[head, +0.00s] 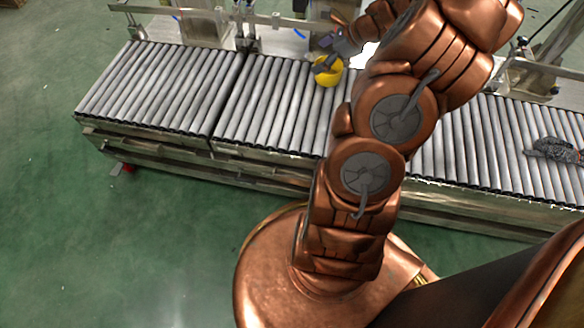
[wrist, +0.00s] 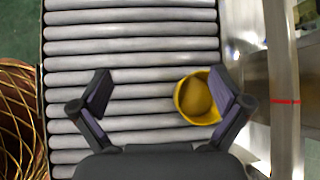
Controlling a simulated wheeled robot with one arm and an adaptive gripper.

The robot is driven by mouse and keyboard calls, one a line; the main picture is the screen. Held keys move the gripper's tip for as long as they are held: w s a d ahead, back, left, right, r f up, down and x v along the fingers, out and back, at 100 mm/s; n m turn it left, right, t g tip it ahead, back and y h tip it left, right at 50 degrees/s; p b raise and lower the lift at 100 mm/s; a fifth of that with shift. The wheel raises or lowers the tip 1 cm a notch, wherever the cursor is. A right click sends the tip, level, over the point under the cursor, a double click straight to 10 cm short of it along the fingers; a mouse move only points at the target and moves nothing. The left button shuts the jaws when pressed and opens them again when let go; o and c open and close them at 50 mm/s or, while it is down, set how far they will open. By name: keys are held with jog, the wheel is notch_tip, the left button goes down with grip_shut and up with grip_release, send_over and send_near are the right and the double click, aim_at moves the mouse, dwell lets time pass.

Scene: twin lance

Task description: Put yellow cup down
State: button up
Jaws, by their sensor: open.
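The yellow cup (head: 328,76) is on the grey roller conveyor (head: 270,110), toward its far side. In the wrist view the cup (wrist: 192,100) appears upright, with its round mouth facing the camera. My gripper (head: 326,62) is at the cup's rim in the head view. In the wrist view my gripper (wrist: 163,93) has its two dark fingers spread wide. The right finger overlaps the cup's right rim and hides part of it; I cannot tell whether it touches. The left finger is apart from the cup, over bare rollers.
A metal side rail (wrist: 282,95) runs along the conveyor's far edge. Metal frames (head: 205,25) stand behind the rollers. A dark grey crumpled-looking object (head: 553,149) lies on the rollers at the far right. The rollers left of the cup are clear.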

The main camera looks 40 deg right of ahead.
jog(key=s+a+r+n+g, duration=0.2)
jog(key=a+n, duration=0.3)
jog(key=a, duration=0.4)
jog(key=s+a+r+n+g+y, duration=0.15)
jog(key=a+n, duration=0.25)
jog(key=a, duration=0.5)
jog(key=s+a+r+n+g, duration=0.25)
jog(key=a+n, duration=0.25)
jog(key=a, duration=0.3)
jog(key=s+a+n+g+h, duration=0.2)
jog(key=s+n, duration=0.5)
jog(key=s, duration=0.4)
jog(key=s+a+r+n+g+h, duration=0.1)
jog(key=s+a+n+g+h, duration=0.2)
jog(key=s+n, duration=0.4)
jog(key=s+a+h, duration=0.1)
jog(key=s+a, duration=0.1)
jog(key=s, duration=0.2)
jog(key=shift+a+r, duration=0.2)
notch_tip(320, 180, up, 40)
jog(key=t+p, duration=0.1)
jog(key=p, duration=3.7)
jog(key=shift+w+f+t, duration=0.15)
jog(key=shift+w+t, duration=0.25)
jog(key=shift+w, duration=0.05)
